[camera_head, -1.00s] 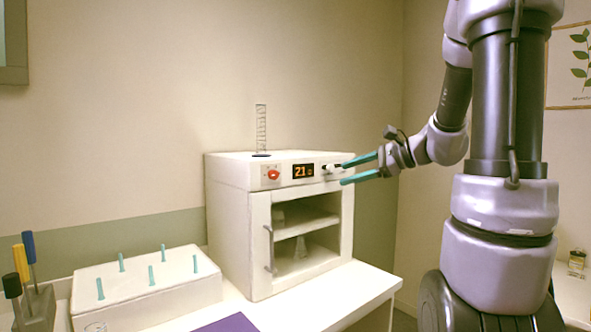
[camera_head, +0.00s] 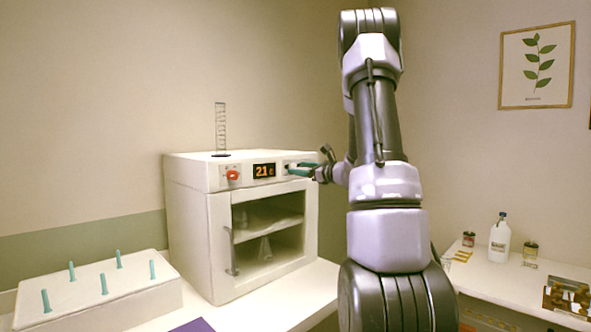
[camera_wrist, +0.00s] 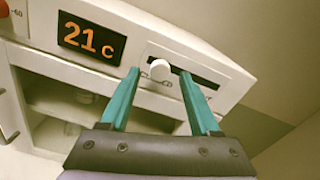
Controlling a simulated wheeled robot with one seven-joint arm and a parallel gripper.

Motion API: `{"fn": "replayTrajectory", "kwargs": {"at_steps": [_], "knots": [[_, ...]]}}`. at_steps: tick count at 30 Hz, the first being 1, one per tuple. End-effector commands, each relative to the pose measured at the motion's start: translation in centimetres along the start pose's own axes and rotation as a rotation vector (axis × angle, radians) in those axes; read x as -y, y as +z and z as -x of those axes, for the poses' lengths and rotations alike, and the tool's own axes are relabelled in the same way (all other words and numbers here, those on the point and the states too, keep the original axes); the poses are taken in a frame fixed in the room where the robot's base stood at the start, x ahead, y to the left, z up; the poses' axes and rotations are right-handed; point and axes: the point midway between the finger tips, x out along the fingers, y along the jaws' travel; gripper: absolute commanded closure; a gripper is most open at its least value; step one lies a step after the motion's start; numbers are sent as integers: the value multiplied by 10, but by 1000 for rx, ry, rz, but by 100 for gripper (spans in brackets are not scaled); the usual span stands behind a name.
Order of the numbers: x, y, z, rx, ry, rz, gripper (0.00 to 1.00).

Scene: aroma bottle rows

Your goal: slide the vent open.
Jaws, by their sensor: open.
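The white oven-like cabinet (camera_head: 190,215) stands on the table, with a display (camera_head: 264,170) reading 21 C and a red knob (camera_head: 233,174) on its front panel. The vent slider's round white knob (camera_wrist: 160,70) sits at the left part of a dark horizontal slot (camera_wrist: 205,78) in the wrist view. My gripper (camera_wrist: 158,82) is open, its two teal fingers pointing at the panel on either side of the knob. The left fingertip is close to the knob's left side; I cannot tell whether it touches. In the head view my gripper (camera_head: 301,168) covers most of the slot.
The cabinet's glass door (camera_head: 268,232) is shut, with flasks on shelves behind it. A white block with teal pegs (camera_head: 100,292) stands at left. A side table (camera_head: 500,285) at right carries a white bottle (camera_head: 499,238) and small jars.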

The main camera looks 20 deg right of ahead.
Motion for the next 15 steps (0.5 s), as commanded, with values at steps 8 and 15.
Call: {"fn": "replayTrajectory", "kwargs": {"at_steps": [8, 15], "knots": [[0, 0, -22, 1, 0, -1, 37], [0, 0, -23, 0, 0, 0, 37]]}}
